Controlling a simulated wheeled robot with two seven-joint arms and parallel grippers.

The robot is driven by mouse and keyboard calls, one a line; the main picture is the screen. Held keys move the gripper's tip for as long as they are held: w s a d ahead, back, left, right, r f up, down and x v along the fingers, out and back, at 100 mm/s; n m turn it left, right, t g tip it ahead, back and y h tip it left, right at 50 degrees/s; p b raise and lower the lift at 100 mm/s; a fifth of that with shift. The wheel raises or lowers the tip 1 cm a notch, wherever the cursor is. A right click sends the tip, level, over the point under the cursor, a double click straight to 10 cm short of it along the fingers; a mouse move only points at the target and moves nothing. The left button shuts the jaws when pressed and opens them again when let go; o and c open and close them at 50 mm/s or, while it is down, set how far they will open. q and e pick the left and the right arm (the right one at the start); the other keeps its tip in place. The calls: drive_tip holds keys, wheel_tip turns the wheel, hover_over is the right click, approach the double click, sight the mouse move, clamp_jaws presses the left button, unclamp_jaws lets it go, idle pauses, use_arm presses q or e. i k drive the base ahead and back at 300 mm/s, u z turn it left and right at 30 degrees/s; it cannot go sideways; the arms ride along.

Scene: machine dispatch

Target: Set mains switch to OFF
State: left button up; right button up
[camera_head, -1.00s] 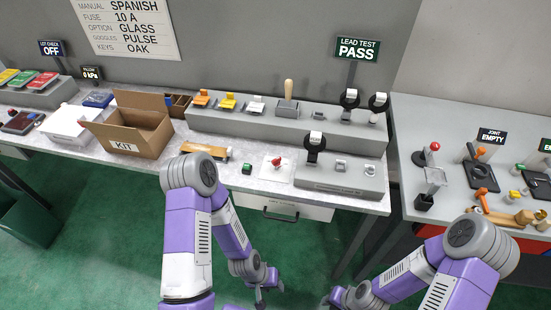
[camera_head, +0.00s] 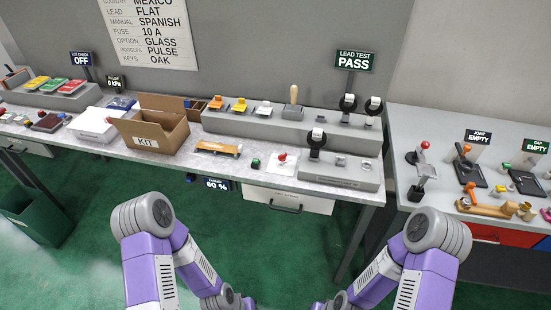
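I cannot surely pick out the mains switch, as no label reading "mains" is legible. A small red-knobbed control (camera_head: 283,157) stands on a white plate on the long bench, with a small green block (camera_head: 255,163) to its left. Another red-knobbed lever (camera_head: 425,146) stands on the right-hand table. Both of my arms hang low in front of the bench, well apart from these controls. Their ends run to the bottom edge of the picture, and the gripper fingers are cut off there.
An open KIT box (camera_head: 150,136) stands on the bench, left of a grey stepped rack (camera_head: 255,128). Signs read LOT CHECK OFF (camera_head: 82,59) and LEAD TEST PASS (camera_head: 354,61). A drawer (camera_head: 287,199) hangs under the bench. Green floor in front is clear.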

sight(281, 157)
drive_tip(key=u, duration=0.7)
drive_tip(key=i, duration=0.4)
drive_tip(key=u, duration=0.05)
